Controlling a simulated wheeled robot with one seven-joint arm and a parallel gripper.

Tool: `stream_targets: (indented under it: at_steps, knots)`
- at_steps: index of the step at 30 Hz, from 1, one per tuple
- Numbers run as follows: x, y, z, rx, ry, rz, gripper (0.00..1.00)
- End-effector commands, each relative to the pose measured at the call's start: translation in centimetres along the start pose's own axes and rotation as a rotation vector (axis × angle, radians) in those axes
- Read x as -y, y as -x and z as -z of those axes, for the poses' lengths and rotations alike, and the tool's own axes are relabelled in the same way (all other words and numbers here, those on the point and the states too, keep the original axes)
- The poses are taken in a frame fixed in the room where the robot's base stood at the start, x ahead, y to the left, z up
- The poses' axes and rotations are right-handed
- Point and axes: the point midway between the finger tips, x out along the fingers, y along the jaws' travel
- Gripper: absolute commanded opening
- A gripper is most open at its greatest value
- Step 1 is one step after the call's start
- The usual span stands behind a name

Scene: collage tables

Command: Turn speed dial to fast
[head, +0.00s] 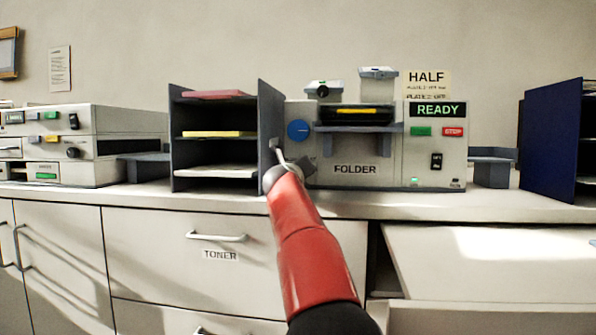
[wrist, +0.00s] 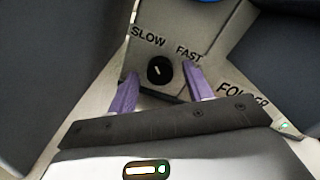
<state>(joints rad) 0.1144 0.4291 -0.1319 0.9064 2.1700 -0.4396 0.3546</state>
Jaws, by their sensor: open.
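The speed dial (wrist: 160,70) is a small round black knob with a short white pointer mark, on a pale panel in the wrist view. The word SLOW (wrist: 148,37) is above it to the left and FAST (wrist: 189,54) to the right. Which word the mark points at is hard to tell. My gripper (wrist: 161,73) is open, its two purple fingers on either side of the dial; contact cannot be told. In the head view my gripper (head: 287,158) is at the lower left front of the folder machine (head: 385,182), and the dial is hidden there.
A dark shelf rack (head: 181,155) with paper trays stands close on the left of my gripper. A blue knob (head: 298,130) is just above it. The machine has a READY display (head: 437,109) and a red STOP button (head: 453,132). An open drawer (head: 480,265) juts out at lower right.

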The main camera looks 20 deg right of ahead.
Motion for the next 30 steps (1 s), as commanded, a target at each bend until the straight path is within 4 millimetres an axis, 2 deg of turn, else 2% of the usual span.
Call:
stream_targets:
  at_steps: [4, 5, 12, 15, 23, 30]
  knots:
    - [-0.01, 0.01, 0.03, 0.000, 0.000, 0.000, 0.51]
    - [-0.01, 0.01, 0.03, 0.000, 0.000, 0.000, 0.48]
    - [-0.01, 0.03, 0.02, 0.000, 0.000, 0.000, 0.17]
    - [-0.01, 0.03, 0.02, 0.000, 0.000, 0.000, 0.06]
    - [0.01, 0.04, 0.01, 0.000, -0.029, 0.000, 0.06]
    - [0.03, 0.04, 0.00, 0.000, -0.153, -0.001, 0.06]
